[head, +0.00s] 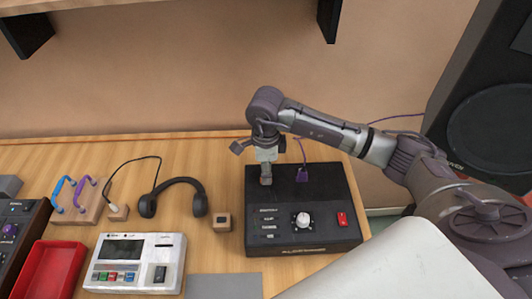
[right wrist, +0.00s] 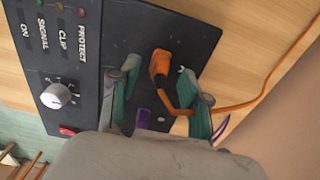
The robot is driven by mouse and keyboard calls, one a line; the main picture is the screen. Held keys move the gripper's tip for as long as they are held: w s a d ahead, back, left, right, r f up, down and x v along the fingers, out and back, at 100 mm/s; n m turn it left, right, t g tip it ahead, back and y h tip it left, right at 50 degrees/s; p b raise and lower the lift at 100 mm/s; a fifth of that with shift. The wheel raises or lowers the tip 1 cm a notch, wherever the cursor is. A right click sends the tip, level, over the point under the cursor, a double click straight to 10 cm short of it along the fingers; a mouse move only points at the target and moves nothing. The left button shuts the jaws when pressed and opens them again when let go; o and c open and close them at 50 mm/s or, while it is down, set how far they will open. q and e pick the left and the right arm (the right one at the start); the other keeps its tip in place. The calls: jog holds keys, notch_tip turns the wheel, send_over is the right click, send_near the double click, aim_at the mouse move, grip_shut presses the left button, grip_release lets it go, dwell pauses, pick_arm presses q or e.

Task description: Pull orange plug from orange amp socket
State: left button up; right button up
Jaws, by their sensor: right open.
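The black amp (head: 335,205) stands on the wooden table, and its dark top also shows in the right wrist view (right wrist: 120,30). The orange plug (right wrist: 160,66) is at the amp's top, with its orange cable (right wrist: 262,92) running off to the right. In the head view the plug is hidden by my right gripper (head: 266,178), which points down over the amp. In the right wrist view my right gripper (right wrist: 158,72) is open, with its fingers on either side of the orange plug. I cannot tell whether they touch it. My left gripper is not in view.
A purple plug (head: 303,174) sits in the amp just right of my gripper. Black headphones (head: 173,190), a small wooden block (head: 222,222), a white device (head: 135,262) and a red tray (head: 48,268) lie to the left. A large black speaker (head: 490,100) stands at right.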

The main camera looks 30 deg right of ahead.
jog(key=shift+f, duration=0.95)
grip_shut()
jog(key=shift+r, duration=0.1)
jog(key=shift+r, duration=0.15)
jog(key=shift+r+p, duration=0.55)
jog(key=shift+r, duration=0.1)
jog(key=shift+r, duration=0.3)
jog(key=shift+r+p, duration=0.8)
jog(key=shift+r, duration=0.65)
